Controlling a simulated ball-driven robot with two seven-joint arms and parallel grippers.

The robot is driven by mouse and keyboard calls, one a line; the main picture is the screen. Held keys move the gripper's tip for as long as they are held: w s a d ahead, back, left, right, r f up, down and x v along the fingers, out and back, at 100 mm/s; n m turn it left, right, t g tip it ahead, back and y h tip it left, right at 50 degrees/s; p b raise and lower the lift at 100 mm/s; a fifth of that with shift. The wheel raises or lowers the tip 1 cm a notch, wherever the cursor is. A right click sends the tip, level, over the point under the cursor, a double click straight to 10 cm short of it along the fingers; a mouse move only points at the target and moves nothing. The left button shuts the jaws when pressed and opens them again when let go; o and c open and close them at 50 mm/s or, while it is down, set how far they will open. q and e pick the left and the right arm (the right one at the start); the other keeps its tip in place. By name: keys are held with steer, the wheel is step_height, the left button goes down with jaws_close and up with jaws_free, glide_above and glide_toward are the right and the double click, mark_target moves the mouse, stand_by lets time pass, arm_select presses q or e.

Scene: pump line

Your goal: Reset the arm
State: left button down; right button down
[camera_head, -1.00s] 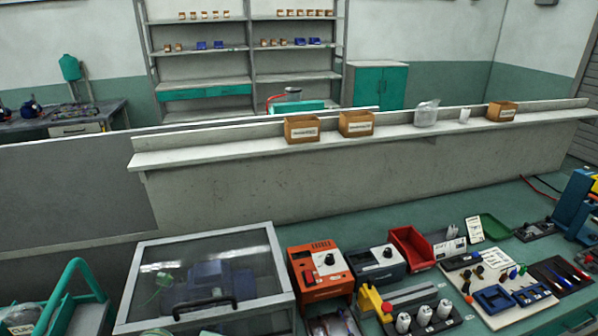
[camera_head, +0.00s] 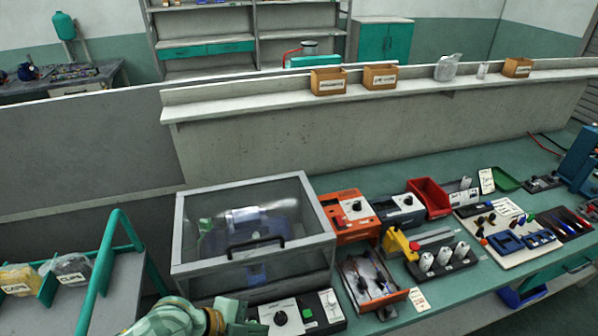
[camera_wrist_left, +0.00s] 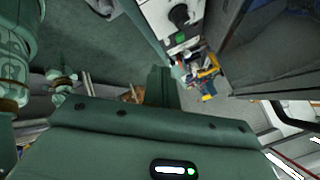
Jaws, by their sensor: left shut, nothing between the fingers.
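My left arm comes in at the bottom edge of the head view, and its green gripper (camera_head: 238,318) is partly cut off there. It is low, left of a control box (camera_head: 279,319) with a black knob and in front of the clear-topped enclosure (camera_head: 185,230). In the left wrist view the gripper's fingers (camera_wrist_left: 160,82) are together with nothing held. The control box also shows past them (camera_wrist_left: 168,12), with its knob and green button. My right arm and gripper are not in view.
The bench holds an orange device (camera_head: 345,207), a red bin (camera_head: 430,196), a rack of white cylinders (camera_head: 443,262) and a white board of small parts (camera_head: 478,217). A cart with a green handle (camera_head: 97,275) stands left. A low wall with a shelf (camera_head: 300,104) runs behind.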

arm_select(q)
steer(key=s+a+r+n+t+y, duration=0.1)
steer(key=s+a+r+n+y, duration=0.1)
steer(key=s+a+n+y, duration=0.4)
steer(key=s+a+r+n+t+y, duration=0.1)
steer(key=a+r+n+y, duration=0.25)
steer(key=a, duration=0.45)
steer(key=s+a+r+n+t+y, duration=0.1)
steer(key=s+a+r+n+y, duration=0.1)
steer(key=s+a+n+y, duration=0.35)
steer(key=s+d+f+g+h+b, duration=0.1)
steer(key=s+f+h+b, duration=0.15)
steer(key=f, duration=1.35)
steer(key=s+d+f+g+h+b, duration=0.1)
steer(key=d+f+g+h, duration=0.15)
steer(key=f, duration=1.35)
steer(key=s+f+n+g+h+b, duration=0.1)
steer(key=s+f+n+g+b, duration=0.1)
steer(key=s+f, duration=1.4)
steer(key=s+a+n, duration=0.1)
steer(key=s, duration=0.1)
steer(key=shift+s+n+h, duration=0.4)
